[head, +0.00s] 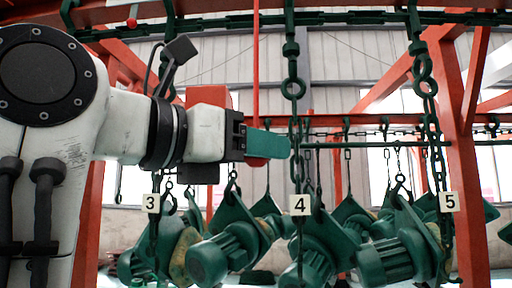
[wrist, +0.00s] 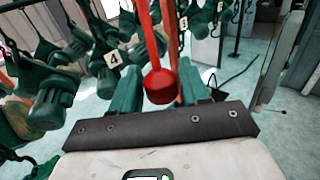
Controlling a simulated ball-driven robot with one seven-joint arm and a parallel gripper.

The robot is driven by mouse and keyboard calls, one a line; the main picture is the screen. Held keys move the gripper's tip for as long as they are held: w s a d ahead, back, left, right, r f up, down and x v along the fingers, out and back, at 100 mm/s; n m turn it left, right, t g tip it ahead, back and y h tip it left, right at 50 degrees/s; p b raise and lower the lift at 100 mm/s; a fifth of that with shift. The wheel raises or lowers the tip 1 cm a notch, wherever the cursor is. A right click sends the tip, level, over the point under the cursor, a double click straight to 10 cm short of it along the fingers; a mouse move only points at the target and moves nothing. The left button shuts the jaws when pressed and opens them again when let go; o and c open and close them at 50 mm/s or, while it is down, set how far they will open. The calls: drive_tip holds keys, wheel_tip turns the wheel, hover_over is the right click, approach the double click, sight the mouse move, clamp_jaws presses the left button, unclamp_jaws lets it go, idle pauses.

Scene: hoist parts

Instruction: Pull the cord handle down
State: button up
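The cord handle (wrist: 160,87) is a red knob at the bottom of a red cord (head: 255,70) that hangs from above. In the wrist view it sits between my gripper's two teal fingers (wrist: 160,92), nearly filling the gap. I see no clear grip on it, and the fingers look open around it. In the head view my gripper (head: 268,143) points right at the cord, level. The near finger hides most of the handle, and only its red lower end (head: 257,162) shows below the finger.
Green hoists hang on chains behind and below, with number plates 3 (head: 151,203), 4 (head: 300,204) and 5 (head: 449,202). A green chain (head: 293,100) hangs just right of my fingertips. Red frame posts (head: 465,170) stand around. Below the handle, open space shows.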

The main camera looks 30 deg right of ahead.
clamp_jaws()
wheel_tip(320, 180, down, 5)
drive_tip(key=b, duration=0.3)
drive_tip(key=shift+r, duration=0.2)
drive_tip(key=shift+o, duration=1.6)
unclamp_jaws()
drive_tip(key=shift+a, duration=0.1)
drive_tip(key=s+a+b, duration=0.1)
drive_tip(key=a+b, duration=0.1)
drive_tip(key=a, duration=0.8)
drive_tip(key=shift+s+a, duration=0.3)
